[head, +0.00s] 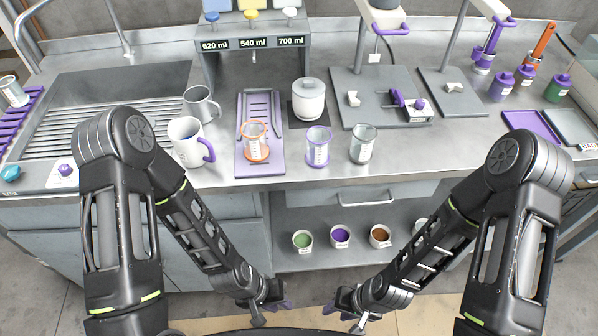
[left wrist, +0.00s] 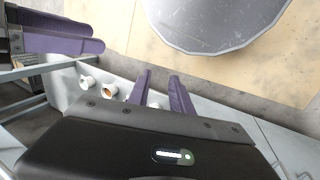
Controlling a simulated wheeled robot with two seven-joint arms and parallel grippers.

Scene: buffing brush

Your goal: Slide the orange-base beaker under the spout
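The orange-base beaker (head: 255,146), clear with an orange rim and base, stands upright on the front part of a purple tray (head: 262,168). The spout (head: 253,56) hangs from the dispenser (head: 283,60) behind it, under the 540 ml label; the beaker stands in front of it, not below it. My left gripper (head: 272,306) is open and empty, low in front of the counter, well below the beaker. It also shows in the left wrist view (left wrist: 163,76), with a gap between its purple fingers. My right gripper (head: 338,308) hangs to its right, empty, its fingers seemingly apart.
A purple-rimmed beaker (head: 318,146) and a clear beaker (head: 363,144) stand right of the tray. A white mug (head: 188,142) with a purple handle stands close on its left. A white lidded jar (head: 308,100) stands behind. Small cups (head: 340,236) sit on the lower shelf.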

